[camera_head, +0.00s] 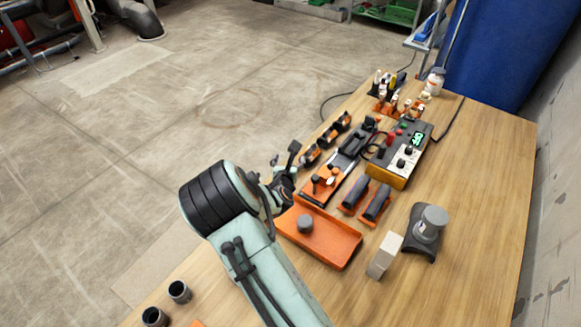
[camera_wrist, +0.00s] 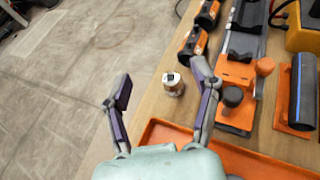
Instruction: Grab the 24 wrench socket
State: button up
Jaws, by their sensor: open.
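A short silver socket (camera_wrist: 173,85) with a dark marking on top stands upright on the wooden table near its left edge, in the wrist view. I cannot read its size. My gripper (camera_wrist: 161,72) is open and empty, with its two fingers spread wide. The socket lies between the fingers in the picture, closer to the right finger, and no contact shows. In the head view my gripper (camera_head: 284,154) is over the table's left edge, just beyond the orange tray. I cannot make out the socket there.
The orange tray (camera_head: 340,252) holds a grey cylinder (camera_head: 305,224). Orange and black tool holders (camera_wrist: 208,14) stand close beyond the socket. An orange rack (camera_wrist: 235,75) is to its right. A beige block (camera_head: 385,255) stands right of the tray. Floor lies left of the table.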

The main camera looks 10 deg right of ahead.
notch_tip(320, 180, down, 8)
jog(key=shift+w+d+f, duration=0.15)
jog(key=shift+w+f, duration=0.1)
jog(key=shift+x, duration=3.1)
grip_shut()
